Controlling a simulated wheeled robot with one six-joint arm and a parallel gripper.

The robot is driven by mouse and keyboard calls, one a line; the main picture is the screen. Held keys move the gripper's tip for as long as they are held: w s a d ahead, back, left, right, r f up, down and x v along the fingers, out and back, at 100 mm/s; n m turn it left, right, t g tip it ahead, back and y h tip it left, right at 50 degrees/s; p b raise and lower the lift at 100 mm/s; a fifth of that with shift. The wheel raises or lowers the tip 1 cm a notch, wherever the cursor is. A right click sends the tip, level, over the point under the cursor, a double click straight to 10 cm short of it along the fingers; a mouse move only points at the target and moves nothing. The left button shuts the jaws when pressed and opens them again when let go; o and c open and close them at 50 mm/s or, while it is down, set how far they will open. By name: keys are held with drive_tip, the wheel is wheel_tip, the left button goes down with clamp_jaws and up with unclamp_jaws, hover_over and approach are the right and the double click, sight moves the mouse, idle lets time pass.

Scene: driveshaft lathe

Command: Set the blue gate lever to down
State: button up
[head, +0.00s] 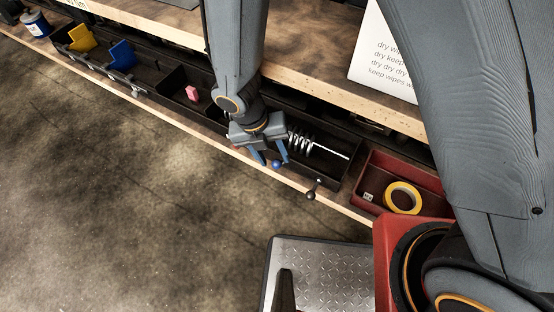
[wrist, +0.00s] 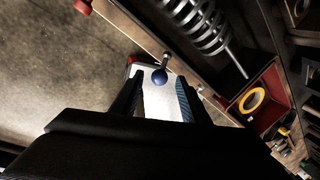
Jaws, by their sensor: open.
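The blue gate lever shows as a blue ball knob (head: 277,163) at the front wall of the long black tray, just by my gripper's fingertips. In the wrist view the blue knob (wrist: 159,77) sits on a short stem from the tray wall. My gripper (head: 273,156) is open, with its blue-lined fingers pointing down at the tray's front edge. In the wrist view the fingers (wrist: 155,92) stand on either side of the knob's line, with a gap to it on both sides. The lever's exact angle is hard to tell.
A second lever with a black knob (head: 311,194) sticks out to the right. A coil spring (head: 300,142) on a rod lies in the tray behind my gripper. A red bin (head: 372,192) holds yellow tape (head: 402,198). Open floor (head: 130,200) lies in front.

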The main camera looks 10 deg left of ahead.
sight(274, 161)
drive_tip(key=shift+b+x, duration=0.3)
drive_tip(key=shift+x, duration=1.8)
drive_tip(key=shift+c, duration=0.3)
drive_tip(key=c, duration=1)
drive_tip(key=shift+o, duration=0.2)
drive_tip(key=shift+s+a+f+b, duration=0.1)
drive_tip(key=shift+f+b, duration=0.05)
drive_tip(key=shift+b, duration=0.4)
drive_tip(key=shift+s+a+f+m+t+h+b, duration=0.2)
drive_tip(key=shift+f+t+h+b, duration=0.4)
drive_tip(key=shift+t+b, duration=1)
drive_tip(key=shift+s+d+f+m+t+h+b, duration=0.2)
drive_tip(key=shift+f+t+h+b, duration=0.65)
drive_tip(key=shift+b, duration=1.15)
drive_tip(key=shift+s+a+f+m+t+h+b, duration=0.1)
drive_tip(key=shift+s+a+f+t+h+b, duration=0.2)
drive_tip(key=shift+t+b, duration=1.4)
